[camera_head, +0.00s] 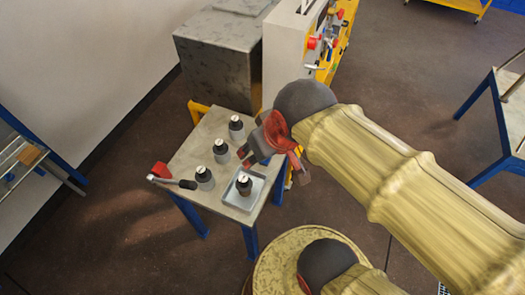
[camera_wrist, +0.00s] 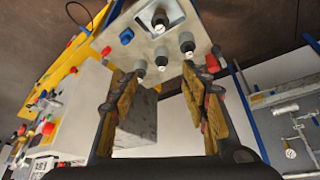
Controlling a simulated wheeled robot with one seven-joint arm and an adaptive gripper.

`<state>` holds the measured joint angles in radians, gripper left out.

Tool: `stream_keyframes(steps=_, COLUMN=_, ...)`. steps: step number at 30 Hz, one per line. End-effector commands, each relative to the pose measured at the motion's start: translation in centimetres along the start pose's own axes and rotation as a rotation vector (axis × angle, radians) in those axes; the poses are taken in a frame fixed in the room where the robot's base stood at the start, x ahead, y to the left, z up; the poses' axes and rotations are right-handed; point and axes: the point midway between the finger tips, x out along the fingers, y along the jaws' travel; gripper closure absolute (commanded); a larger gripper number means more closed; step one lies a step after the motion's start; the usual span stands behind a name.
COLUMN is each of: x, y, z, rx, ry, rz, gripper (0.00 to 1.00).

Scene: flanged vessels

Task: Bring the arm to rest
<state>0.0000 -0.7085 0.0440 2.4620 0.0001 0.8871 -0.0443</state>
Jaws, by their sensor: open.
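My gripper (camera_head: 270,145) is open and empty above the far right side of a small blue-legged table (camera_head: 191,150). In the wrist view its two fingers (camera_wrist: 160,76) stand wide apart with nothing between them. My arm comes in from the right in the head view. Several grey vessels with black tops stand upright on the table, among them a back one (camera_head: 236,127), a middle one (camera_head: 221,150) and a front one (camera_head: 205,178). Another vessel (camera_head: 244,184) stands in a shallow metal tray (camera_head: 257,192). The gripper appears apart from them.
A red item with a dark handle (camera_head: 160,170) lies at the table's left edge. A large grey metal box (camera_head: 218,55) and a white cabinet with a yellow panel (camera_head: 290,45) stand behind. Another blue-framed table (camera_head: 513,110) is at right. Open floor (camera_head: 410,70) lies between.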

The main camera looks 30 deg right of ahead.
Motion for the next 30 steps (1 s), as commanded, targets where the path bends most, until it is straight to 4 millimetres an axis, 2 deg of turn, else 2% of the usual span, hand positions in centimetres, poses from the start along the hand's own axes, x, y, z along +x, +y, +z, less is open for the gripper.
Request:
stream_keyframes(steps=4, x=-1.3, y=0.0, z=0.8, rx=0.041, ry=0.034, rz=0.001, gripper=0.55)
stream_keyframes(steps=14, x=-1.2, y=0.0, z=1.0, rx=0.046, ry=0.035, rz=0.001, gripper=0.55)
stream_keyframes(steps=17, x=-0.4, y=-0.1, z=1.3, rx=0.045, ry=0.035, rz=0.001, gripper=0.55)
stream_keyframes(steps=25, x=3.7, y=-0.1, z=3.3, rx=0.045, ry=0.034, rz=0.001, gripper=0.55)
stream_keyframes(steps=30, x=4.0, y=-0.1, z=3.5, rx=0.044, ry=0.034, rz=0.001, gripper=0.55)
